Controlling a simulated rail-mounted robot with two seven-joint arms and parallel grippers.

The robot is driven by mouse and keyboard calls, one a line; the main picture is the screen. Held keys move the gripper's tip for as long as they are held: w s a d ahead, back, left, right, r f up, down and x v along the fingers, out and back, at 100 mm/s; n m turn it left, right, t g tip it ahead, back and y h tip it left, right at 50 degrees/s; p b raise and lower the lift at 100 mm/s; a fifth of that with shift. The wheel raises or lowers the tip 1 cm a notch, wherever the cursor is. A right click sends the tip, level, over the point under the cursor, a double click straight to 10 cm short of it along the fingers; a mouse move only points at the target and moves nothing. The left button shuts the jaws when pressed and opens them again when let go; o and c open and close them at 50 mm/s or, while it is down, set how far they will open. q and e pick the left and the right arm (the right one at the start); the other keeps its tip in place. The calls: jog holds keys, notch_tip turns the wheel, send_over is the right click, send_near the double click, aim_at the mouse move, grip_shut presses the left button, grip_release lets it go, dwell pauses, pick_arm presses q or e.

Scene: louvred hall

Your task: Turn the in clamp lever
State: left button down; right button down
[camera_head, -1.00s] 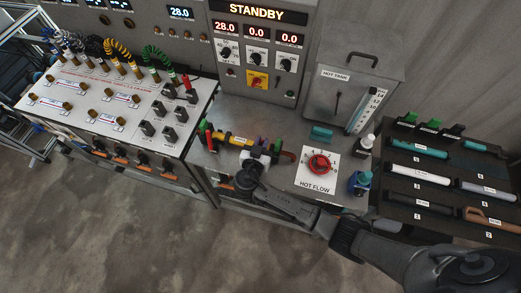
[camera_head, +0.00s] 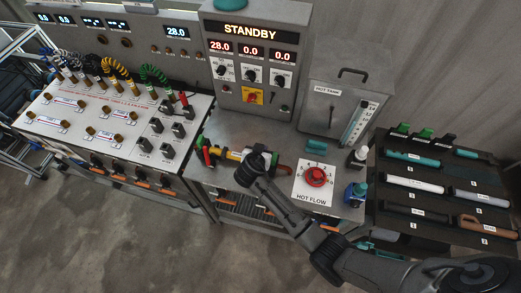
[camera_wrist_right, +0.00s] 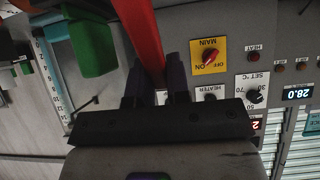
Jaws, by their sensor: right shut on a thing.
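A short tube with a yellow label (camera_head: 231,154) lies on the grey bench between two end clamps. The left clamp has a red lever (camera_head: 206,157). The right clamp has a green block (camera_head: 274,159), seen large in the wrist view (camera_wrist_right: 91,42). My right gripper (camera_head: 259,157) is at the right clamp and covers much of it. In the wrist view its fingers (camera_wrist_right: 155,88) are shut on a red lever (camera_wrist_right: 141,25) beside the green block. The lever's far end is out of frame. My left gripper is not in view.
The hot tank (camera_head: 345,100) and STANDBY panel (camera_head: 253,60) stand behind. A dark rack of tubes (camera_head: 395,213) is at right.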

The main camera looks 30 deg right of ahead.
dwell(0.3)
jog(key=c, duration=1.3)
grip_release()
jog(key=shift+c, duration=0.2)
jog(key=shift+o, duration=1.3)
jog(key=shift+r, duration=0.1)
jog(key=shift+s+a+r+p, duration=0.2)
jog(key=shift+r+p, duration=0.05)
jog(key=shift+p, duration=0.15)
jog(key=p+v, duration=0.7)
jog(key=v, duration=0.6)
jog(key=shift+p, duration=0.35)
